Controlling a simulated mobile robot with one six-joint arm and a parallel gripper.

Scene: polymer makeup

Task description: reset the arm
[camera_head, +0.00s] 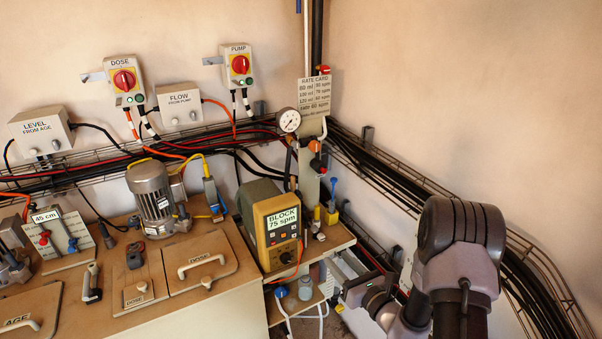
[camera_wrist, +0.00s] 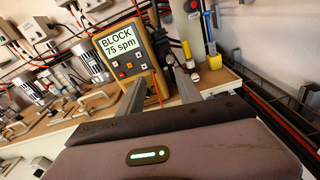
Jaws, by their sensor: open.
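My gripper (camera_wrist: 159,76) is open and empty in the wrist view, its two fingers pointing at the bench with the dosing pump. In the head view my arm (camera_head: 458,235) stands at the right, and its gripper end (camera_head: 362,289) is low, to the right of the pump's shelf. The tan and green dosing pump (camera_head: 271,222) shows "BLOCK 75 spm" on its display. It is also ahead of the fingers in the wrist view (camera_wrist: 124,55). I see nothing between the fingers; whether they touch anything behind them is not clear.
A grey motor (camera_head: 158,200) and wooden lids (camera_head: 200,262) are on the bench at left. A gauge (camera_head: 289,120) and rate card (camera_head: 314,96) are above the pump. Cable trays (camera_head: 400,180) run along the right wall. The upper right air is clear.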

